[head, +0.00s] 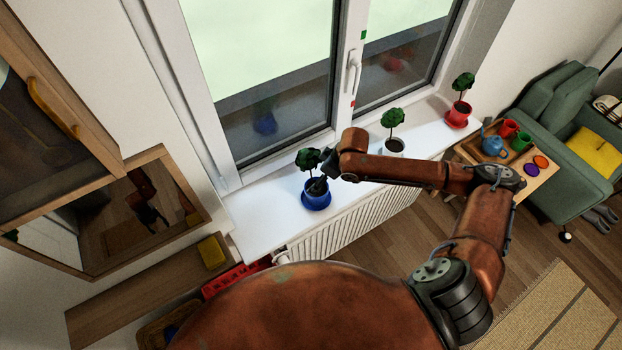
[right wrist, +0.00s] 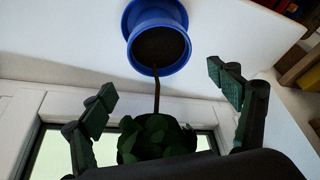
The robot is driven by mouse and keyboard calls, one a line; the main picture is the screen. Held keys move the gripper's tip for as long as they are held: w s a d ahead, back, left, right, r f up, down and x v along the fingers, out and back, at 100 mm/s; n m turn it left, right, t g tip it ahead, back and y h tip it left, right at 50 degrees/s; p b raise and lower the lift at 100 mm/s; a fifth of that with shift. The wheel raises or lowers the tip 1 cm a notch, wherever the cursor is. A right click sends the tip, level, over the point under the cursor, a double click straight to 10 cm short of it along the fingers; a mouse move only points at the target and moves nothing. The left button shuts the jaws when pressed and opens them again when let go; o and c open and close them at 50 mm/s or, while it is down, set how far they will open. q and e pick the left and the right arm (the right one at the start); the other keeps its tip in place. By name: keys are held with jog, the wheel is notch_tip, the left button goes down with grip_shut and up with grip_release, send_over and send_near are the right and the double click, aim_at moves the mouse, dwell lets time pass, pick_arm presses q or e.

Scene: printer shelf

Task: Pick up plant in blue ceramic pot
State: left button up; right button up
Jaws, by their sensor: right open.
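The plant in the blue ceramic pot (head: 316,198) stands on the white windowsill at its left end, with a dark green crown and a thin stem. In the right wrist view the blue pot (right wrist: 157,40) shows at the top, with the stem and leafy crown (right wrist: 155,138) below it in the picture. My right gripper (head: 322,172) is at the plant, just above the pot. Its fingers (right wrist: 160,88) are spread wide on either side of the stem, apart from it and from the pot. My left gripper is not in view.
A plant in a white pot (head: 394,146) and one in a red pot (head: 458,114) stand farther right on the windowsill (head: 262,215). The window (head: 260,70) is behind. A mirror (head: 150,205) and a shelf with a yellow object (head: 211,252) are at left. A radiator (head: 345,228) is below.

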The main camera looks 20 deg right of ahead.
aim_at(314, 178)
jog(key=shift+s+a+f, duration=0.1)
jog(key=shift+s+f, duration=0.45)
jog(key=shift+f, duration=0.05)
jog(key=p+x, duration=0.1)
jog(key=x, duration=0.1)
jog(key=shift+w+f, duration=0.25)
jog(key=shift+f, duration=0.05)
jog(key=shift+x, duration=1.15)
jog(key=shift+w, duration=0.15)
jog(key=shift+c, duration=1.2)
jog(key=c, duration=1.7)
jog(key=shift+r, duration=0.1)
jog(key=shift+c, duration=0.6)
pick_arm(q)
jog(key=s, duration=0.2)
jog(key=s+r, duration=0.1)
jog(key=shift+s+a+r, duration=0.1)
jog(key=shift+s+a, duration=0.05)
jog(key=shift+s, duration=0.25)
